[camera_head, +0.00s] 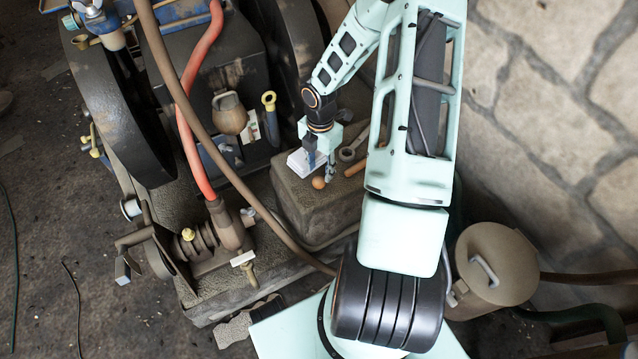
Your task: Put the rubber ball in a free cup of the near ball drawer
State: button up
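A small orange-brown ball (318,183), which looks like the rubber ball, shows on top of the dark stone-like block (330,215). My gripper (321,172) points down just above and behind the ball. Its fingers are small in this view, and I cannot tell whether they are open or shut, or whether they touch the ball. A small white tray-like piece (299,164) lies at the left of my gripper, partly hidden by it. I cannot make out a ball drawer or its cups for certain.
A ring-ended wrench (347,154) and a short orange stick (355,168) lie right of my gripper. The engine with its flywheel (110,110), red hose (186,110) and brown hose (215,155) stands at left. A lidded canister (495,262) stands at right.

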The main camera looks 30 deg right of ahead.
aim_at(319, 178)
jog(key=f, duration=0.1)
jog(key=f+b, duration=0.1)
jog(key=f, duration=0.1)
jog(key=f+b, duration=0.1)
jog(key=f, duration=0.1)
jog(key=shift+s+a, duration=0.25)
jog(key=shift+a, duration=0.05)
jog(key=shift+r, duration=0.1)
jog(key=c, duration=1)
jog(key=shift+r, duration=0.1)
